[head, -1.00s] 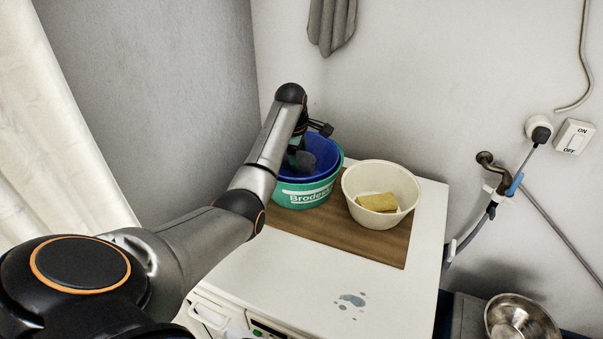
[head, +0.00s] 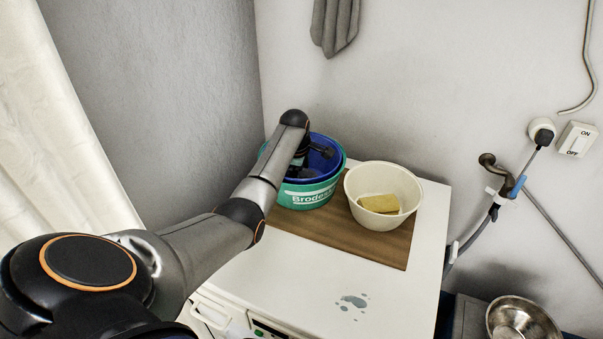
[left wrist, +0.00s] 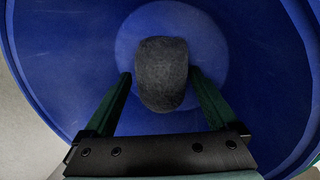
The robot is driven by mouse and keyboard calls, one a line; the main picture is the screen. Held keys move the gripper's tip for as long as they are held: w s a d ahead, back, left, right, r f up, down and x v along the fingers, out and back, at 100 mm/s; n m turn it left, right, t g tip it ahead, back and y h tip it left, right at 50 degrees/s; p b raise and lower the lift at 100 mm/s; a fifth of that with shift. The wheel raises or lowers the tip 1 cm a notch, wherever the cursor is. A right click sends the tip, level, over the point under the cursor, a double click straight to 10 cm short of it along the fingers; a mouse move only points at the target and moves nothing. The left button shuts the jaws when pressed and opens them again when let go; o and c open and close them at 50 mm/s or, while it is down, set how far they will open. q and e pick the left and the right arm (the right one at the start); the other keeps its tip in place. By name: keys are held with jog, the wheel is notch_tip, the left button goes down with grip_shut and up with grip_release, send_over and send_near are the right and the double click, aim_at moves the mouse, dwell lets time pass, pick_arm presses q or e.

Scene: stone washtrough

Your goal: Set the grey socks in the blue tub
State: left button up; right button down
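The blue tub (head: 323,158) stands nested inside a green tub (head: 308,197) with white lettering, at the back of the white top. My left gripper (head: 304,165) reaches down into the blue tub in the head view. The socks are over the pale round floor of the blue tub (left wrist: 75,40). I cannot tell whether they touch it. My right gripper is not in view.
A cream bowl (head: 366,212) with a yellow sponge (head: 379,203) stands right of the tubs on a brown board (head: 340,235). A metal bowl (head: 518,322) is at lower right. A grey cloth (head: 335,25) hangs on the wall. The front of the white top (head: 285,275) is mostly clear, with a wet patch.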

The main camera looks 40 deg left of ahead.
pick_arm(q)
jog(key=shift+o, duration=0.3)
jog(key=shift+r, duration=0.35)
jog(key=v, duration=1.1)
jog(key=shift+s+r, duration=0.2)
jog(key=shift+r, duration=0.1)
jog(key=shift+w+f, duration=0.1)
